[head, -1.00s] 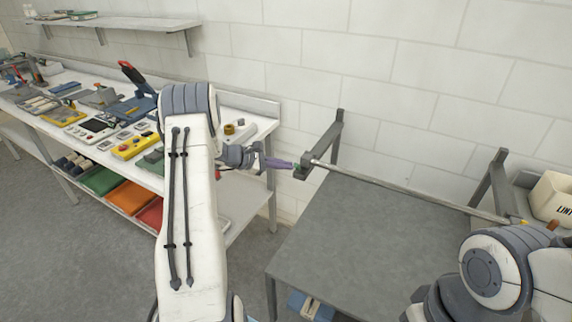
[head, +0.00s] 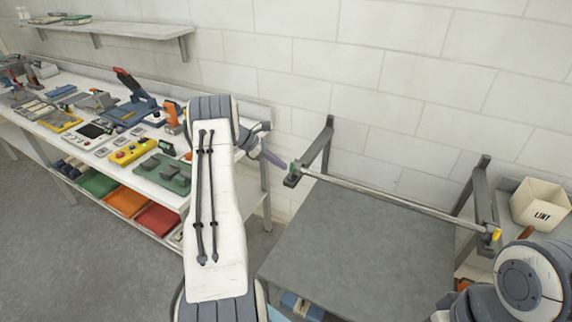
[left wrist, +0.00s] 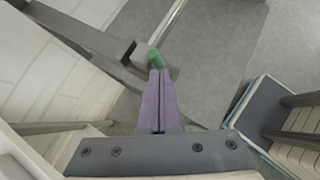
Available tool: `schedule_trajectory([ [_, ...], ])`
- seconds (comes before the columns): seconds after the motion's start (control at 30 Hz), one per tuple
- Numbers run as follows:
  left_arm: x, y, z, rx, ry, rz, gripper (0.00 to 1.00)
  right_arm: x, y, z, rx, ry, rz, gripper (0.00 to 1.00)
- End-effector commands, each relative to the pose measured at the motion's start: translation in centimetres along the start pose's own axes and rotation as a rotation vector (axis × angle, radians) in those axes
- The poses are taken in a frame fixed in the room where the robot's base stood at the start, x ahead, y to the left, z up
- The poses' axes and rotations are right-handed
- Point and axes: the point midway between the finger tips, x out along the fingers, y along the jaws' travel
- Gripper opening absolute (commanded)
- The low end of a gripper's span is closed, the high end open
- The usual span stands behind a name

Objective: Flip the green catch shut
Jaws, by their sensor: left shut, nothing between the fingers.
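The green catch (head: 293,167) is a small piece at the left end of a grey metal rail, on the left bracket (head: 313,158). My left gripper (head: 284,166) has purple fingers that are shut and empty, with their tips right beside the catch. In the left wrist view, the green catch (left wrist: 155,59) stands just beyond the purple fingertips (left wrist: 160,74); they look very close, and I cannot tell if they touch. The catch's exact tilt is too small to judge. My right arm is at the lower right of the head view, its gripper out of sight.
The rail (head: 400,203) runs above a grey table (head: 350,240) to a right bracket with a yellow catch (head: 494,234). A bin marked LINT (head: 540,203) stands at the right. A workbench with several devices is at the left. The wall is close behind.

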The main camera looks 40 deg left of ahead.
Motion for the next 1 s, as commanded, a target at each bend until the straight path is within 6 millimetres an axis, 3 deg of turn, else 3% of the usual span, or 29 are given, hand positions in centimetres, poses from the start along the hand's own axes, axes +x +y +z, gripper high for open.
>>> schedule_trajectory([
  [0.5, -1.2, 0.0, 1.2, 0.001, -0.001, 0.001, 0.0, -1.2, -0.1, -0.1, 0.0, 0.001, 0.0, 0.0],
  [1.0, -1.7, 0.1, 1.1, 0.006, -0.001, -0.004, 0.0, -1.4, -0.1, -0.1, -0.002, 0.001, 0.0, 0.0],
])
